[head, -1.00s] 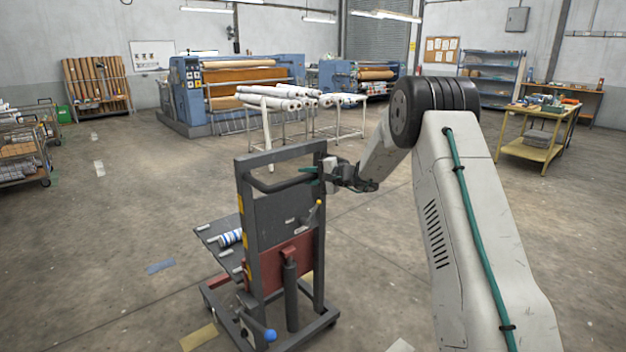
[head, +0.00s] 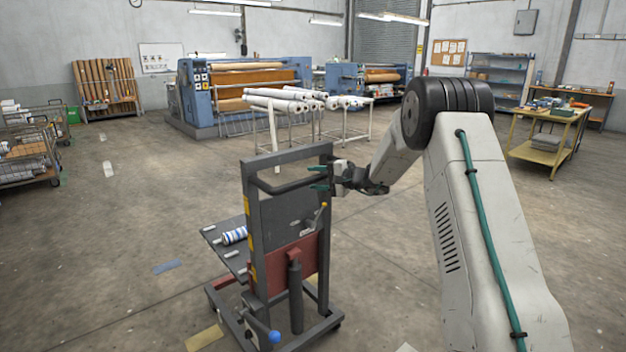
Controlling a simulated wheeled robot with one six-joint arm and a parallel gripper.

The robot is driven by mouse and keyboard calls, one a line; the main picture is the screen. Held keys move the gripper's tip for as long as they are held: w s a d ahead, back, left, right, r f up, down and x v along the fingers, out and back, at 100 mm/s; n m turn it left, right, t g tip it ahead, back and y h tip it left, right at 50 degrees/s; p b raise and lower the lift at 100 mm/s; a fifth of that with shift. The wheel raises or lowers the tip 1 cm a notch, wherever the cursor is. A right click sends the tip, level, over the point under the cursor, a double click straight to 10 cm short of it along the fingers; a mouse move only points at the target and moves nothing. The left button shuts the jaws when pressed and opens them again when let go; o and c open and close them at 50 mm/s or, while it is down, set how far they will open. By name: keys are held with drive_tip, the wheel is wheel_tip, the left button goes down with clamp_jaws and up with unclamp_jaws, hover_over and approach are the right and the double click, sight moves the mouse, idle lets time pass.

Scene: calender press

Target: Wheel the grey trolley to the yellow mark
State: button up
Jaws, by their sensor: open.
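The grey trolley (head: 255,215) stands upright on the floor just left of centre, with a tall post frame, a grey handle bar, a red panel and a low platform. A blue-and-white striped roll (head: 233,236) lies on its platform. My gripper (head: 318,178) is at the right end of the handle, by the right post, with its two teal fingers apart. I cannot tell whether it touches the handle. A dull yellow mark (head: 204,338) lies flat on the floor in front of the trolley's left side. Another yellowish patch shows partly behind the trolley's base.
A blue floor mark (head: 167,267) lies left of the trolley. A rack of white rolls (head: 285,100) and blue calender machines (head: 197,100) stand behind. Wire carts (head: 28,150) are at left, a yellow table (head: 545,140) at right.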

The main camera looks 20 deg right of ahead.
drive_tip(key=v, duration=0.6)
drive_tip(key=shift+s+d, duration=0.1)
drive_tip(key=shift+s, duration=0.05)
drive_tip(key=s+a+f+g, duration=0.3)
drive_tip(key=s+f, duration=0.1)
drive_tip(key=s, duration=0.1)
drive_tip(key=s+a+r+n+g, duration=0.2)
drive_tip(key=s+a+g, duration=0.25)
drive_tip(key=s, duration=0.45)
drive_tip(key=s+a+r+n+g, duration=0.25)
drive_tip(key=s+a, duration=0.25)
drive_tip(key=s, duration=0.4)
drive_tip(key=s+a+r+n+h, duration=0.1)
drive_tip(key=s+r+n+h, duration=0.1)
drive_tip(key=s, duration=0.8)
drive_tip(key=s+a+r+n+h, duration=0.1)
drive_tip(key=s+h, duration=0.3)
drive_tip(key=s, duration=0.6)
drive_tip(key=s+a+r+n+g+h, duration=0.1)
drive_tip(key=s+r+n+h, duration=0.2)
drive_tip(key=s, duration=0.8)
drive_tip(key=shift+a+r+h, duration=0.2)
drive_tip(key=shift+h, duration=0.3)
drive_tip(key=shift+s+n, duration=0.1)
drive_tip(key=shift+n, duration=0.15)
